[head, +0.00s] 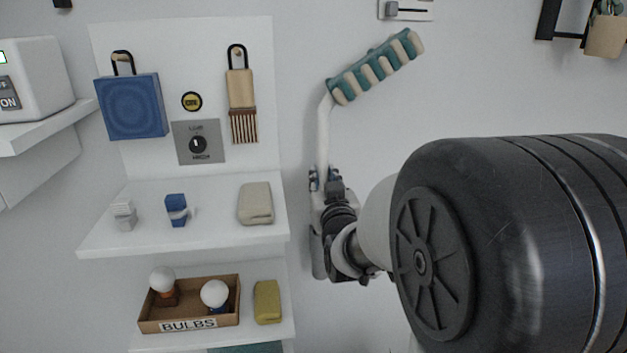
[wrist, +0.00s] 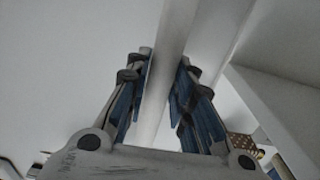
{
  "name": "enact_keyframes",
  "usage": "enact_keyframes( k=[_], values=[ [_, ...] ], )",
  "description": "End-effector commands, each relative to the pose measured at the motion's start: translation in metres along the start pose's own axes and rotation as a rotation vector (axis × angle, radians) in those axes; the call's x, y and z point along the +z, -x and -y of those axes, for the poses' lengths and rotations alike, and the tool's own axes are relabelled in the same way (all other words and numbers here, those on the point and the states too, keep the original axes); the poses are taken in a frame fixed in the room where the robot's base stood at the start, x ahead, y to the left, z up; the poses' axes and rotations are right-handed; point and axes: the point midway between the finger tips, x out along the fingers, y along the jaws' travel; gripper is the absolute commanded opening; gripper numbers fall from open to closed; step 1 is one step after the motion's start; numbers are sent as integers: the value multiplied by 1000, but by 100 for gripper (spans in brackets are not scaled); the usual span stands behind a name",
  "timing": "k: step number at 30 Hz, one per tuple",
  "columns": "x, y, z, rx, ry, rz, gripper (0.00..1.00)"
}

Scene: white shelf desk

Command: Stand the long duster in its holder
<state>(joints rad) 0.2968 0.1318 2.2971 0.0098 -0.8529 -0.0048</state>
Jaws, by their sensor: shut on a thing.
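The long duster (head: 376,66) has a teal and cream striped head, tilted up to the right, on a white handle (head: 324,135). My gripper (head: 326,181) is shut on the handle below the head and holds the duster head-up in front of the wall. In the wrist view, the pale handle (wrist: 171,65) runs between the blue-padded fingers of my gripper (wrist: 160,88). A grey rounded piece shows below my gripper in the head view; I cannot tell whether it is the handle's lower end. I cannot make out the holder in either view.
White shelves (head: 180,242) on the left carry small blocks and a bulbs box (head: 190,325). A blue pad (head: 133,106) and a brush (head: 241,90) hang on the back panel. A plant pot (head: 605,37) is at upper right. Bare wall lies around the duster.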

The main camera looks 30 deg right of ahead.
Motion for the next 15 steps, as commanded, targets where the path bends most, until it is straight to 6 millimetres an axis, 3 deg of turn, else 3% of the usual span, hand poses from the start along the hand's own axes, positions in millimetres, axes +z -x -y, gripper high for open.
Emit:
enact_keyframes(
  k=[11, 12, 15],
  values=[
    [1, 0, 0, 0, 0, -2, 0],
    [1, 0, 0, 0, 0, -2, 23],
    [1, 0, 0, 0, 0, -2, 29]
  ],
)
